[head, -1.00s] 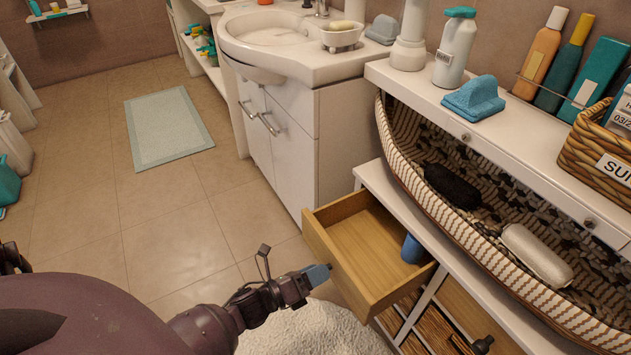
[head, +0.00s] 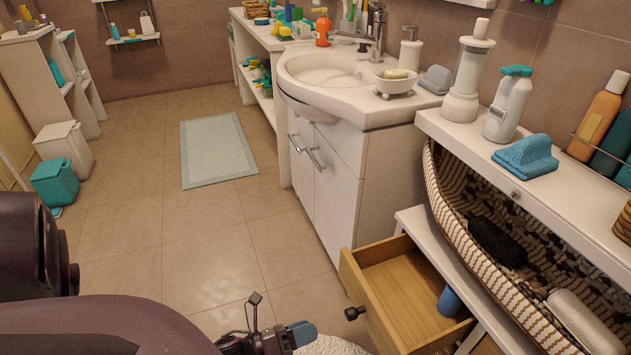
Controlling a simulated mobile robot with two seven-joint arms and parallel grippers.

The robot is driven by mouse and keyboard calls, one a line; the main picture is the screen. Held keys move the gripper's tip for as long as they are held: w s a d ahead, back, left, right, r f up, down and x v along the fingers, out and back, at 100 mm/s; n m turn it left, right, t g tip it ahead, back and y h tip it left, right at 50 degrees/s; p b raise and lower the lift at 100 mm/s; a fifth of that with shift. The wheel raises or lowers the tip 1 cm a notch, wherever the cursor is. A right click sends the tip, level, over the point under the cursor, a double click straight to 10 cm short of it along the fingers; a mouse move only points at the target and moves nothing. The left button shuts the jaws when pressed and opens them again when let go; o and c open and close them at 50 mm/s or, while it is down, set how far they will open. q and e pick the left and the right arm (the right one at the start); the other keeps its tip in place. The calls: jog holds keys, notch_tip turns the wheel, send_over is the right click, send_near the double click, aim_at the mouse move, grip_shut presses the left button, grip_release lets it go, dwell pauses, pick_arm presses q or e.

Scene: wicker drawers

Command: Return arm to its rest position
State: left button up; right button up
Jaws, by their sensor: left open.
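My left gripper (head: 300,335) is at the bottom edge of the head view, its arm coming in from the left. A blue fingertip shows, and the gripper is open with nothing seen in it. It is left of the dark knob (head: 354,313) of an open wooden drawer (head: 372,318), with a gap between them in the picture. The drawer is pulled out, and a blue object (head: 449,301) lies inside at its right. The lower part of the gripper is cut off by the frame. My right gripper is not in view.
A white sink cabinet (head: 340,175) stands behind the drawer. A white shelf unit (head: 440,124) with a large basket (head: 440,190) is at the right. A white rug (head: 330,346) lies below the drawer. The tiled floor (head: 180,240) is clear around a pale mat (head: 217,148).

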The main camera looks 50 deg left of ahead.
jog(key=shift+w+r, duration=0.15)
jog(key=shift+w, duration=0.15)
